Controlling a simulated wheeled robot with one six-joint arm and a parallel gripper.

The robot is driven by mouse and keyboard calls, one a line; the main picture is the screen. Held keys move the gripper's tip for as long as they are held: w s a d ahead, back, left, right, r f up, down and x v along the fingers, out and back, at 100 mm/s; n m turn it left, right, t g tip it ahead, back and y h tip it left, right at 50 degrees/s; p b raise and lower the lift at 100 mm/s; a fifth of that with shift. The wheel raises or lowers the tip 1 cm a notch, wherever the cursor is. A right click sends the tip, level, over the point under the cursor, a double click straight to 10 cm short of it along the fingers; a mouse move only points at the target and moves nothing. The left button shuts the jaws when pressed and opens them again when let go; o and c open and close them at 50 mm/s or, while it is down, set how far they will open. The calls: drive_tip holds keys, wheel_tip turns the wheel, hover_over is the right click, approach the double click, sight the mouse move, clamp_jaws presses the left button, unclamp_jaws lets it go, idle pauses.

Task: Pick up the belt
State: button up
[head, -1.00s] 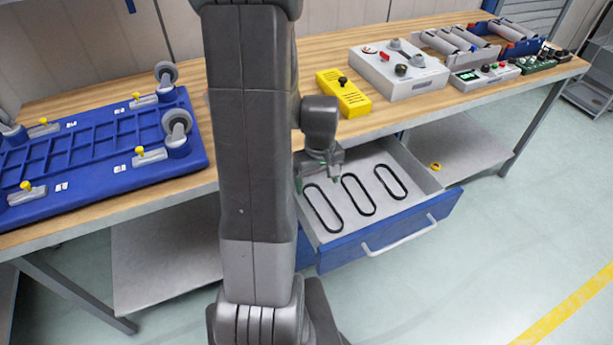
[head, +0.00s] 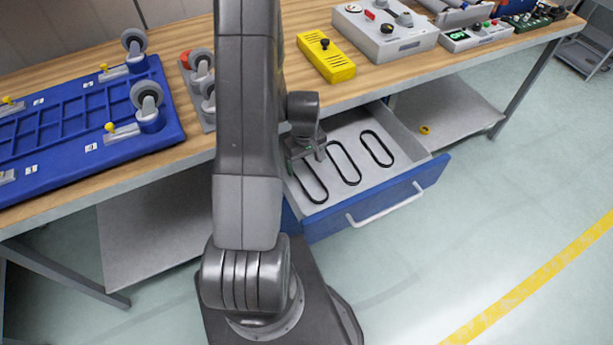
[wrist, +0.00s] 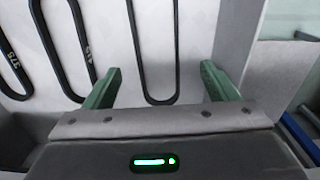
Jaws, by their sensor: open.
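Three black loop belts lie flat and apart in the open drawer (head: 335,205): a left belt (head: 318,202), a middle belt (head: 352,183) and a right belt (head: 388,165). My gripper (head: 305,163) is over the left side of the drawer, at the far end of the left belt, partly hiding it. In the wrist view my gripper (wrist: 160,72) is open and empty, its green-grey fingers wide apart. One belt (wrist: 178,50) runs between them in the picture, its rounded end near the palm. I cannot tell how far above it the fingertips are.
The wooden bench top (head: 190,150) overhangs the drawer's back. On it are a blue caster plate (head: 75,130), a yellow box (head: 326,56) and a grey control box (head: 385,38). The drawer walls stand close around the belts. A yellow ring (head: 425,129) lies on the lower shelf.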

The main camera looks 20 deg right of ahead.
sight(307, 178)
drive_tip(key=shift+d+f+p, duration=0.2)
drive_tip(key=shift+f+p, duration=0.3)
drive_tip(key=shift+f, duration=2.3)
drive_tip(key=c, duration=1.1)
drive_tip(key=shift+o, duration=0.2)
drive_tip(key=shift+r, duration=0.2)
wheel_tip(307, 178, up, 10)
drive_tip(key=shift+f+b, duration=0.15)
drive_tip(key=shift+b, duration=0.25)
